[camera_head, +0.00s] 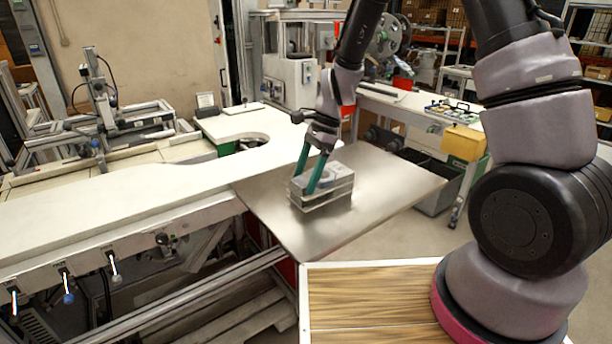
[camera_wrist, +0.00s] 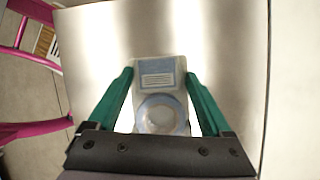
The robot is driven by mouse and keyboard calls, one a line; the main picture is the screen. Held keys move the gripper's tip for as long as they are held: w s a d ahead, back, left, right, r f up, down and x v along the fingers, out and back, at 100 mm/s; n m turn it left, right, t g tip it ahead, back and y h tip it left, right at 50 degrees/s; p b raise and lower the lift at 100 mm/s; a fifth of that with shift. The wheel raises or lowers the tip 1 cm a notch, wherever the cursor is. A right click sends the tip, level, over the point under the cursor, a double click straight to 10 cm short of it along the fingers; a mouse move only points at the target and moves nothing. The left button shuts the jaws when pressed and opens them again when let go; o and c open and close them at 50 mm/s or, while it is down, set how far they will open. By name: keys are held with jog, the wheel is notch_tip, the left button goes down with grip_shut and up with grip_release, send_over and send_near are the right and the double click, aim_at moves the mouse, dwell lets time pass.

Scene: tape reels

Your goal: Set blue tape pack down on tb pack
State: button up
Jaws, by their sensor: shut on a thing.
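The blue tape pack (camera_wrist: 156,80) is a flat, clear-grey box with a blue label and a round blue-rimmed reel. It sits between the teal fingers of my gripper (camera_wrist: 160,76) in the wrist view. In the head view my gripper (camera_head: 305,180) points down, shut on this grey pack (camera_head: 338,177). A similar grey pack (camera_head: 330,199), seemingly the tb pack, shows directly under it on the metal plate. The two look stacked and roughly lined up; I cannot tell whether a thin gap is left. In the wrist view the lower pack is hidden.
The bare metal plate (camera_head: 395,185) has free room right of and in front of the packs. A white worktop (camera_head: 120,195) adjoins it on the left.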

jog(key=o, duration=1.3)
jog(key=shift+f, duration=0.1)
jog(key=d+r+n+t, duration=0.1)
jog(key=d+r, duration=0.4)
jog(key=r, duration=0.5)
jog(key=d+r+n+t, duration=0.1)
jog(key=d+r, duration=0.4)
jog(key=r, duration=0.4)
jog(key=s+d+r+n+t, duration=0.2)
jog(key=s+d+r, duration=0.2)
jog(key=s+d+r+n+t+h, duration=0.1)
jog(key=s+d+r+n+t, duration=0.2)
jog(key=s+d+r, duration=0.1)
jog(key=s+d+r+n+t+h, duration=0.1)
jog(key=s+d+r+n+t, duration=0.1)
jog(key=s+d+r, duration=0.2)
jog(key=shift+s+d, duration=0.15)
jog(key=shift+d, duration=0.25)
